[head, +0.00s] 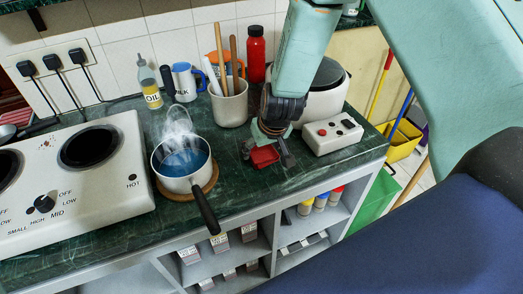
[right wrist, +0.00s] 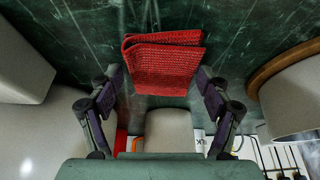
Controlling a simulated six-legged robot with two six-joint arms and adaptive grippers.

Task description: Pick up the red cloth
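The red cloth (head: 264,156) lies folded on the dark green marble counter (head: 238,182), between the pot and a white box with buttons. In the right wrist view the cloth (right wrist: 165,65) shows at the top middle, with its ribbed weave clear. My right gripper (head: 270,143) comes down from above, just over the cloth. In the right wrist view my right gripper (right wrist: 160,76) is open, with one finger on each side of the cloth and nothing held. Whether its fingertips touch the counter cannot be told. My left gripper is not in view.
A steaming pot (head: 181,163) of blue liquid stands on a wooden trivet left of the cloth, its handle pointing forward. A utensil crock (head: 229,106) and red bottle (head: 255,55) stand behind. The white control box (head: 332,135) is close on the right. A hob (head: 75,180) fills the left.

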